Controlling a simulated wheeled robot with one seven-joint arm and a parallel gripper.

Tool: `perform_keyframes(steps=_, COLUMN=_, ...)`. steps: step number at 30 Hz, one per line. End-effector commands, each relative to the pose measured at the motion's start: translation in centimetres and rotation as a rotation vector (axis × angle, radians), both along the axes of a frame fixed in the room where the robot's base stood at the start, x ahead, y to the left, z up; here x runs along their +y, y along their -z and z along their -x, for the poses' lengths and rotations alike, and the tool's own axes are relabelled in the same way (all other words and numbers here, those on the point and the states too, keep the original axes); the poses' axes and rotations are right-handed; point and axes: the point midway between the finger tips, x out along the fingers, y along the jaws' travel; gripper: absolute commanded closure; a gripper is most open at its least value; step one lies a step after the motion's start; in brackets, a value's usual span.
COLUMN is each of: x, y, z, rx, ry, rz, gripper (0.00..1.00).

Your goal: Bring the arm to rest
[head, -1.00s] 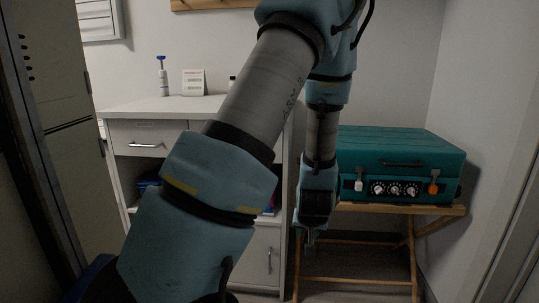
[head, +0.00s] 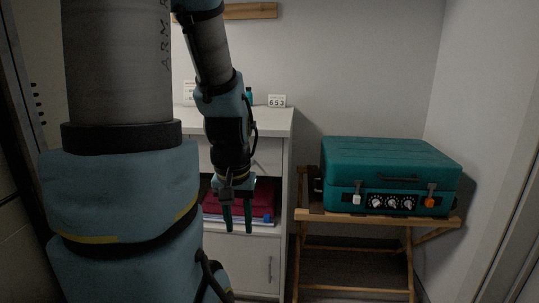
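My arm fills the left of the head view, and its forearm hangs down over the white cabinet. My gripper (head: 238,228) points downward in front of the cabinet's open shelf. Its two dark green fingers are apart, with a gap between them and nothing held. The gripper's distance from the shelf is hard to judge. My arm hides much of the cabinet's left side.
The white cabinet (head: 266,120) carries a small card reading 653 (head: 277,101) and holds dark red folded items (head: 263,199). A teal case (head: 391,166) sits on a wooden folding stand (head: 315,216) at the right. Walls close in on both sides.

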Motion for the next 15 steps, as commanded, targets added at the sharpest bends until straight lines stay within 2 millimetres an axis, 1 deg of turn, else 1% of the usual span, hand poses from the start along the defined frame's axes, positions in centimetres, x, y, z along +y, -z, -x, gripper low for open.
perform_keyframes(steps=1, x=0.0, y=-2.2, z=0.0, rx=0.0, ry=0.0, rz=0.0, gripper=0.61)
perform_keyframes(steps=5, x=0.0, y=-5.7, z=0.0, rx=-0.001, ry=0.0, rz=0.0, gripper=0.61)
perform_keyframes(steps=9, x=0.0, y=-10.3, z=0.0, rx=-0.001, ry=0.0, rz=0.0, gripper=0.61)
perform_keyframes(steps=15, x=0.0, y=-16.2, z=0.0, rx=-0.001, ry=0.0, rz=0.001, gripper=0.61)
